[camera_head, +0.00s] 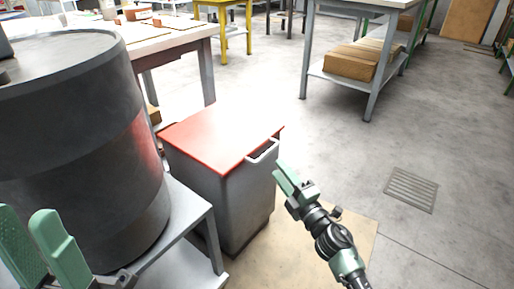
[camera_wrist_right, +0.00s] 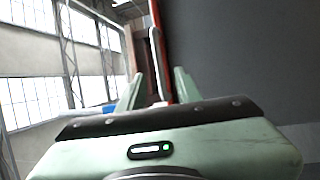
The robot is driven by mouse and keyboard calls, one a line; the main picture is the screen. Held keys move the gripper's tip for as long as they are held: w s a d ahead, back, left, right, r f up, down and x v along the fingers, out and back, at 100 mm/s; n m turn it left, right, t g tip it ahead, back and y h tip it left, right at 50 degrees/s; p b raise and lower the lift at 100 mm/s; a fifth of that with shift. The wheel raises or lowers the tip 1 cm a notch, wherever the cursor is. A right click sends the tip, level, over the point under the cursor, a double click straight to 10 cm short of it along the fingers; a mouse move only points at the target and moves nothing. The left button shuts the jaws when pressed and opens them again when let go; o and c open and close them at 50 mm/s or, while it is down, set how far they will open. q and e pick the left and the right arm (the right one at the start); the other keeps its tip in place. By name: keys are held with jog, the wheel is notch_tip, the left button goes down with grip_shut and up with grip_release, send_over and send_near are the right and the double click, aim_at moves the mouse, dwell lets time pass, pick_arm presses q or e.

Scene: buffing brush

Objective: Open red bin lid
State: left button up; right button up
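The bin (camera_head: 212,198) is a grey box with a flat red lid (camera_head: 220,133), and the lid is down. A pale handle (camera_head: 263,151) sticks out from the lid's right edge. My right gripper (camera_head: 281,168) is just right of the handle, pointing at it. In the right wrist view its fingers (camera_wrist_right: 158,82) are apart, with the handle (camera_wrist_right: 156,50) and the red lid edge (camera_wrist_right: 162,25) seen between them. Whether the fingers touch the handle I cannot tell. My left gripper (camera_head: 27,213) is at the lower left, its fingers spread and empty.
A large dark drum (camera_head: 80,140) stands on a grey metal stand (camera_head: 190,215) left of the bin. The floor on the right, with a grate (camera_head: 411,190), is clear.

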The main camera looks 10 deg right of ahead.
aim_at(267, 154)
jog(key=b+x, duration=0.1)
jog(key=x, duration=0.7)
jog(key=shift+w, duration=0.1)
grip_shut()
dwell(1.3)
